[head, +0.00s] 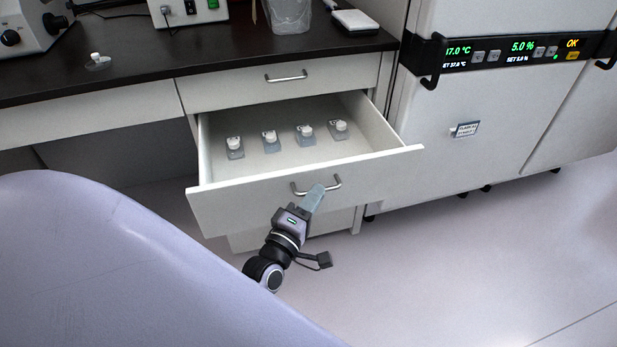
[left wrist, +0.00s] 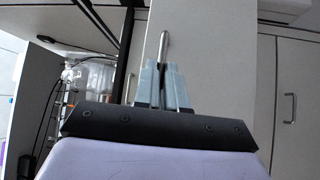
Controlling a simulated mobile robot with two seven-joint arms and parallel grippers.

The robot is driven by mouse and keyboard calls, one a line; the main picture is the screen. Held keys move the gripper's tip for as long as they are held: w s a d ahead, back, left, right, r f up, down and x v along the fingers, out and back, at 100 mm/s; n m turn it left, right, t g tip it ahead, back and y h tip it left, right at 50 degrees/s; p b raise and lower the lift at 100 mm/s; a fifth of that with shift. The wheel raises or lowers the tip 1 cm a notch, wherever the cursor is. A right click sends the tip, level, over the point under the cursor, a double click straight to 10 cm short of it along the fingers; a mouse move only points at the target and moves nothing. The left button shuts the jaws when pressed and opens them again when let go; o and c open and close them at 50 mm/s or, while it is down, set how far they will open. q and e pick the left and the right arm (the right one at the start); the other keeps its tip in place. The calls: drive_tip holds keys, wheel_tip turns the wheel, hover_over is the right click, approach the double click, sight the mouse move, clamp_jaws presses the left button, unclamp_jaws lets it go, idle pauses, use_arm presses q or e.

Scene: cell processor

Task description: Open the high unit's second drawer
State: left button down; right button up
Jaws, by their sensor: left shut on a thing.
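The second drawer (head: 245,202) of the high unit stands pulled well out, below the shut top drawer (head: 235,90). Several small clear flasks with white caps (head: 270,141) stand in a row inside it. My left gripper (head: 318,190) is shut on the metal handle (head: 300,189) at the middle of the drawer front. In the left wrist view the fingers (left wrist: 163,75) close around the handle (left wrist: 163,45), which is seen end-on. My right gripper is not in view.
The dark worktop (head: 200,52) holds a microscope (head: 28,25), a clear beaker (head: 288,14) and a small capped flask (head: 96,60). A white incubator (head: 480,130) with a lit display stands to the right of the drawer. The floor (head: 450,260) in front is clear.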

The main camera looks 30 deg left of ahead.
use_arm(q)
drive_tip(key=s+d+p, duration=0.1)
drive_tip(key=s+d, duration=0.3)
drive_tip(key=d, duration=0.1)
drive_tip(key=shift+s+d, duration=0.15)
drive_tip(key=shift+s, duration=0.15)
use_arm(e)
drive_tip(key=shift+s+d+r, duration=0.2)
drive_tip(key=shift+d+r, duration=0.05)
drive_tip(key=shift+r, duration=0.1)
use_arm(q)
drive_tip(key=c, duration=1.2)
unclamp_jaws()
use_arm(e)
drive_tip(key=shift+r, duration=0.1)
use_arm(q)
drive_tip(key=shift+s+d+f+p, duration=0.15)
drive_tip(key=shift+s+p, duration=0.1)
drive_tip(key=shift+s, duration=0.95)
drive_tip(key=shift+s+f+p, duration=0.15)
drive_tip(key=shift+s+p, duration=0.05)
drive_tip(key=shift+s, duration=0.95)
drive_tip(key=shift+s+d+f+p, duration=0.15)
drive_tip(key=shift+s+p, duration=0.1)
drive_tip(key=shift+s, duration=0.95)
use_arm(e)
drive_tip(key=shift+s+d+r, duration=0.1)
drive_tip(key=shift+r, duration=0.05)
